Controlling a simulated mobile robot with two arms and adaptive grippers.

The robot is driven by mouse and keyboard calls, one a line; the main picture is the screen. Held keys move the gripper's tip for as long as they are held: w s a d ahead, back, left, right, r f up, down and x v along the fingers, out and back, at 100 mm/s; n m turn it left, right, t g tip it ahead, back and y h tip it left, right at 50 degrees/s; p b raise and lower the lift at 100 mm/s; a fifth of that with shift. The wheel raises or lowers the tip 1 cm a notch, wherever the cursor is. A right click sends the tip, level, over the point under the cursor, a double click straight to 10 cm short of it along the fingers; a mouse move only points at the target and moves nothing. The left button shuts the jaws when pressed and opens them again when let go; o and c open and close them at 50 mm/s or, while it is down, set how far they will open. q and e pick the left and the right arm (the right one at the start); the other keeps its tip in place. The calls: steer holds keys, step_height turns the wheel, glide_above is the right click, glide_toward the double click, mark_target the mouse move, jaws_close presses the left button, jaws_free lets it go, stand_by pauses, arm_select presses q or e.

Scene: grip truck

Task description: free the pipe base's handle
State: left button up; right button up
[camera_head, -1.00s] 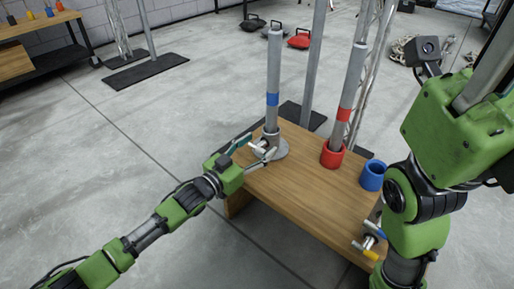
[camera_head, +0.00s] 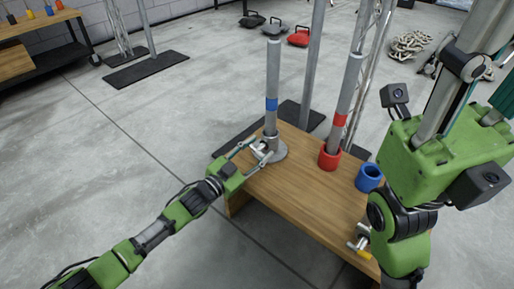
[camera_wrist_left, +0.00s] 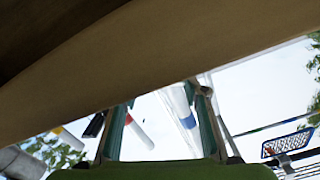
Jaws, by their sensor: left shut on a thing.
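The pipe base (camera_head: 279,155) is a grey round foot near the far left edge of the wooden table. A grey pipe with a blue band (camera_head: 272,85) stands upright in it. The base's metal handle (camera_head: 261,147) is on its left side and is partly covered by fingers. My left gripper (camera_head: 257,152) reaches in from the left, shut on the handle. In the left wrist view the gripper's two teal fingers (camera_wrist_left: 160,125) stand apart, and I cannot make out the handle there. My right gripper is outside the views.
The wooden table (camera_head: 295,195) also holds a red cup (camera_head: 329,158) with a leaning red-banded pipe (camera_head: 345,100), a blue cup (camera_head: 369,177) and a metal part with yellow (camera_head: 362,243). My right arm covers the table's right side. Open floor lies left.

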arm_select(q)
steer(key=o, duration=1.1)
steer(key=shift+o, duration=0.2)
steer(key=v, duration=1.2)
